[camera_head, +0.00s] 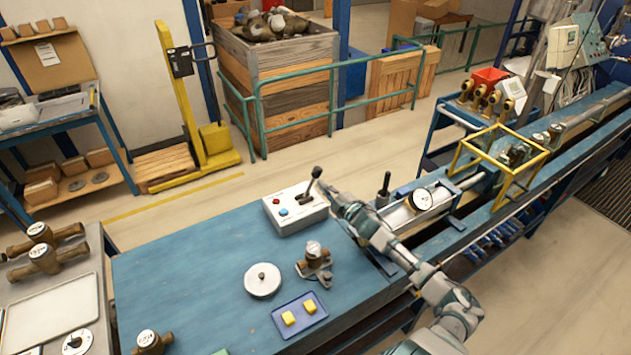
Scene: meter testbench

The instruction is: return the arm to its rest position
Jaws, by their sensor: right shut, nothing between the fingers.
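My right arm (438,292) reaches in from the bottom right, over the right edge of the blue table (190,270). My right gripper (334,197) is at its far end, shut and empty, just right of the control box (295,214). The box is pale, with a red and a blue button and a black-knobbed lever (314,183) tilted up to the right. The gripper tip looks close to the lever's base; I cannot tell whether they touch. My left gripper is not in view.
A brass meter (314,262), a round white lid (262,281) and a blue tray (300,315) with two yellow blocks are on the table. A pressure gauge (422,199) and a yellow frame (500,160) stand on the bench at right. The table's left part is mostly clear.

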